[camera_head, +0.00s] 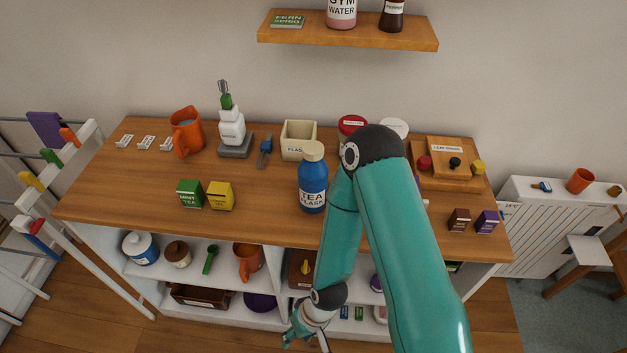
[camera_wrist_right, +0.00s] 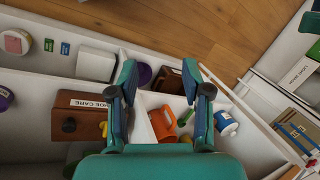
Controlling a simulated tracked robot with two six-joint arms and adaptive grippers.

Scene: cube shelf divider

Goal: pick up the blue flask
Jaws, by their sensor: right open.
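The blue flask (camera_head: 312,187), with a cream cap and a "TEA FLASK" label, stands upright on the wooden top (camera_head: 265,205) near its front edge. My right gripper (camera_head: 305,338) is low in front of the cabinet, below and apart from the flask. In the right wrist view my right gripper (camera_wrist_right: 158,70) is open and empty, with its fingers spread over the cabinet's lower shelves. The flask does not show in that view. My right arm passes just to the right of the flask and hides part of the top behind it. My left gripper is not in view.
A mint tea box (camera_head: 189,194) and a yellow box (camera_head: 220,196) stand left of the flask; a cream box (camera_head: 298,140) stands behind it. Open shelves below hold an orange mug (camera_head: 247,262) and other items. A drying rack (camera_head: 75,190) is at left.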

